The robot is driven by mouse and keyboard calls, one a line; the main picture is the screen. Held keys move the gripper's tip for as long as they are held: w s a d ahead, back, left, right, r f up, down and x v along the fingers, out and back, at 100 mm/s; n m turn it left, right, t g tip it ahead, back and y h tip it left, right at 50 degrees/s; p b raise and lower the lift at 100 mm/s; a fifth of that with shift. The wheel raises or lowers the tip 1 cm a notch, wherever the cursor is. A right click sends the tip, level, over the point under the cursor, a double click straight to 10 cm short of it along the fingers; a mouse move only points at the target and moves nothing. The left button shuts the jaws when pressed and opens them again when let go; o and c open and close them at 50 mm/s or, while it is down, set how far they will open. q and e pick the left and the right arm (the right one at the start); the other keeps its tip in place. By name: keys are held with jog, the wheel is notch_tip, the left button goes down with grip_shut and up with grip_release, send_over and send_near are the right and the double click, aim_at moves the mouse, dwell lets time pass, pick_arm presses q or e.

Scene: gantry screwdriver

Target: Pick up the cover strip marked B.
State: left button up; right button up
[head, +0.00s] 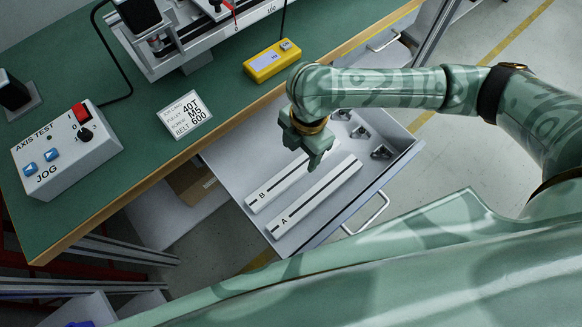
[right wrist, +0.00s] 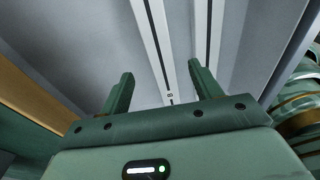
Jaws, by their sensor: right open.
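The cover strip marked B (head: 270,191) is a long white bar with a dark line along it. It lies in the open drawer, beside the similar strip marked A (head: 318,194). My right gripper (head: 314,158) is open above strip B and hides part of it. In the right wrist view strip B (right wrist: 157,50) runs between the spread fingers of my right gripper (right wrist: 161,70), and strip A (right wrist: 205,45) passes beyond the right finger. I cannot tell how high the fingers are above the strip. My left gripper is not in view.
The drawer (head: 228,170) also holds several small metal brackets (head: 381,152) at its far end. The green bench (head: 150,150) carries a jog box (head: 65,150), a job card (head: 185,115) and a yellow meter (head: 272,62). The bench's wooden edge borders the drawer.

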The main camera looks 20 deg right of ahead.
aim_at(295, 169)
jog(key=f+b, duration=0.1)
jog(key=f, duration=0.2)
jog(key=shift+a, duration=0.2)
jog(key=f+b, duration=0.1)
jog(key=f, duration=0.1)
jog(key=f+b, duration=0.2)
jog(key=shift+s+a+b, duration=0.2)
jog(key=shift+a+b, duration=0.1)
jog(key=shift+a, duration=0.1)
jog(key=shift+f+b, duration=0.3)
jog(key=shift+f, duration=0.1)
jog(key=shift+r, duration=0.2)
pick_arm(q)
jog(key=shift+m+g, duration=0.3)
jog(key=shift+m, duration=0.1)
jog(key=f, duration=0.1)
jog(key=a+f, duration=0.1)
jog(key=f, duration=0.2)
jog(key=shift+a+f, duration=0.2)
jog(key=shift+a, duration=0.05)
pick_arm(e)
jog(key=c, duration=1.2)
